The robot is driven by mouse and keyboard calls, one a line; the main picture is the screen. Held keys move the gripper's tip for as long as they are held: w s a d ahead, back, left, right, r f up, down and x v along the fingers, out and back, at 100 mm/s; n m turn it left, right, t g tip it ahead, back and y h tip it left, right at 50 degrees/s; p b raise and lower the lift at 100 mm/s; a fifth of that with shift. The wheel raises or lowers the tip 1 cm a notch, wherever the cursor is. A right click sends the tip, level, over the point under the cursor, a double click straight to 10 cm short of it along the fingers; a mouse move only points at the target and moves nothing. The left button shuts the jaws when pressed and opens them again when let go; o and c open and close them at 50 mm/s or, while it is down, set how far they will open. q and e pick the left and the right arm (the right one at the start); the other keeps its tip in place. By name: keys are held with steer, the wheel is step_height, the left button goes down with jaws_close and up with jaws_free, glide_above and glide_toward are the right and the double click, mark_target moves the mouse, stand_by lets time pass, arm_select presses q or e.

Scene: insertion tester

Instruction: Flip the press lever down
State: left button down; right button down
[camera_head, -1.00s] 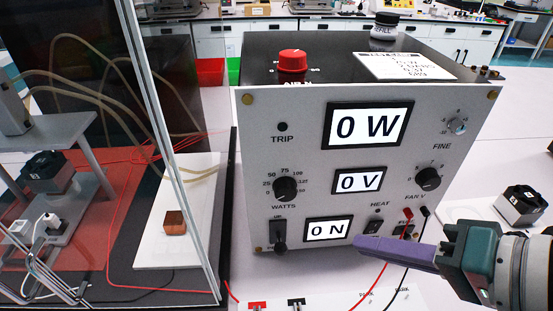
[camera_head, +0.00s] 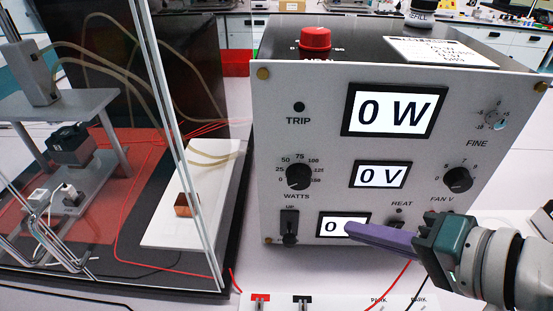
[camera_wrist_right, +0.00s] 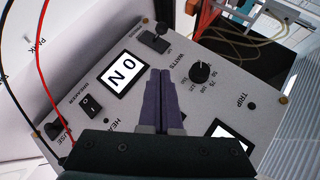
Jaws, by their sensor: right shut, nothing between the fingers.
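The press lever (camera_head: 289,228) is a small black lever in a dark slot at the lower left of the grey instrument panel, below the label UP. It also shows in the right wrist view (camera_wrist_right: 154,41). Whether it is up or down is hard to tell. My right gripper (camera_head: 350,229) has purple fingers, shut and empty, pointing left in front of the lower display (camera_head: 331,226) and hiding part of it. In the wrist view the fingertips (camera_wrist_right: 160,72) lie beside the N display, apart from the lever. My left gripper is not in view.
The WATTS knob (camera_head: 299,176) sits above the lever. A clear-walled enclosure stands to the left, with a copper block (camera_head: 187,205) on a white plate (camera_head: 160,235). Red and black leads hang from the panel's lower right, near my right arm.

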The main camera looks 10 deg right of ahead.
mark_target(289, 234)
steer(key=w+a+f+b, duration=0.1)
steer(key=w+a+f, duration=0.3)
steer(key=a+f, duration=0.1)
steer(key=shift+a, duration=0.1)
stand_by(0.5)
steer(key=shift+s+f+t+b, duration=0.15)
steer(key=shift+f+t+b, duration=0.15)
steer(key=shift+b, duration=0.25)
steer(key=shift+s+f+n+t+b, duration=0.2)
steer(key=shift+f+n+t+b, duration=0.15)
steer(key=shift+b, duration=0.25)
